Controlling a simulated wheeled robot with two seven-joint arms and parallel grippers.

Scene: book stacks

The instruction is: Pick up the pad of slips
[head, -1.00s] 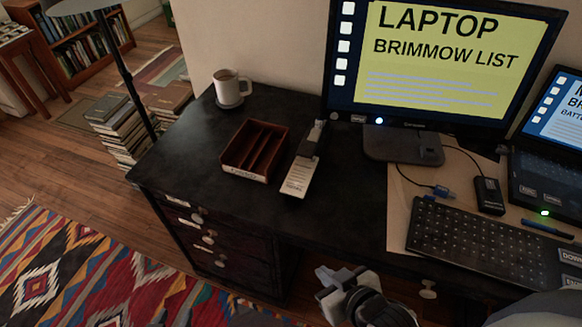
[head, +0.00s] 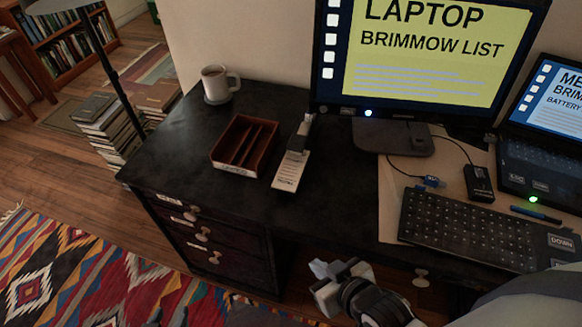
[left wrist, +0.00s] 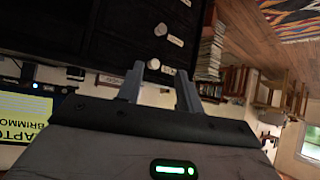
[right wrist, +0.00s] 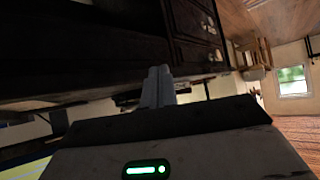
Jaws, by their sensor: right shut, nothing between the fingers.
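A narrow white pad of slips (head: 290,172) with faint print lies on the dark desk, right of a brown divided tray. A dark and grey narrow piece (head: 302,134) stands at its far end; I cannot tell what it is. My right gripper (head: 317,276) is low in front of the desk's front edge, right of the pad and apart from it; its fingers are together and empty in the right wrist view (right wrist: 158,82).
The brown tray (head: 225,163) sits close left of the pad, and a mug (head: 216,82) stands behind it. A monitor (head: 420,60), keyboard (head: 470,230) and laptop (head: 545,165) fill the right side. Desk surface in front of the pad is clear. Drawers (head: 205,235) are below.

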